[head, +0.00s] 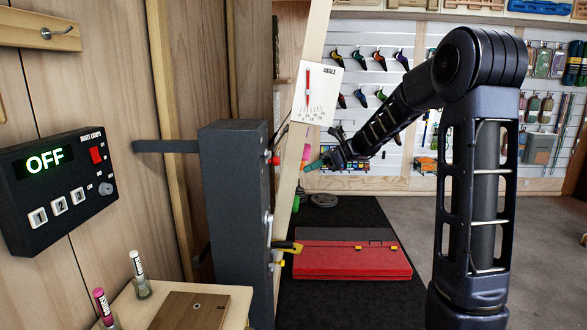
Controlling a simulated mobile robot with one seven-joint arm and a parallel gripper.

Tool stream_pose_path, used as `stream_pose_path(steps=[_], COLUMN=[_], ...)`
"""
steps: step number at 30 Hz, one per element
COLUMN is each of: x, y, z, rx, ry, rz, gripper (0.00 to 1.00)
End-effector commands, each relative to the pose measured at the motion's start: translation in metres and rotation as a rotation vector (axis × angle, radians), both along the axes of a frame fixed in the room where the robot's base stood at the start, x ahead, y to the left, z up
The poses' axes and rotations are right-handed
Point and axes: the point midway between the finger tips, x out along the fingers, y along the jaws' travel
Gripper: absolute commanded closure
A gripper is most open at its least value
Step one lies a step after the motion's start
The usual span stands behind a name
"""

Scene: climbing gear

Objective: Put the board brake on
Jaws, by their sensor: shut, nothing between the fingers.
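The climbing board (290,190) is seen nearly edge-on, leaning beside a tall dark grey post (232,220). A lever with a black grip and yellow part (287,247) sits low at the post's right side, near the board's edge; it may be the board brake, but no label shows. A red knob (273,160) is higher on the post. My gripper (326,162) is shut and empty, just right of the board at about the red knob's height and well above the lever. Its fingertips are small and partly merge with a teal piece near the board.
A white angle gauge (318,92) with a red needle hangs on the board. A control box (60,185) reading OFF is on the left wall. A red case (345,260) lies on the dark mat (400,308). Two small bottles stand on the wooden bench (235,300).

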Motion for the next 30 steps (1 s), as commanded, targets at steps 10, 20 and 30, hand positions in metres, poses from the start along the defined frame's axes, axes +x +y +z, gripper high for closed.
stream_pose_path(steps=[10, 20, 30], x=[-0.004, -0.005, -0.001], y=[0.046, 0.089, 0.092], z=[-0.021, -0.031, -0.003], rx=[0.0, 0.001, 0.0], ry=[0.002, -0.004, 0.0], rz=[0.004, 0.0, 0.001], gripper=[1.0, 1.0, 1.0])
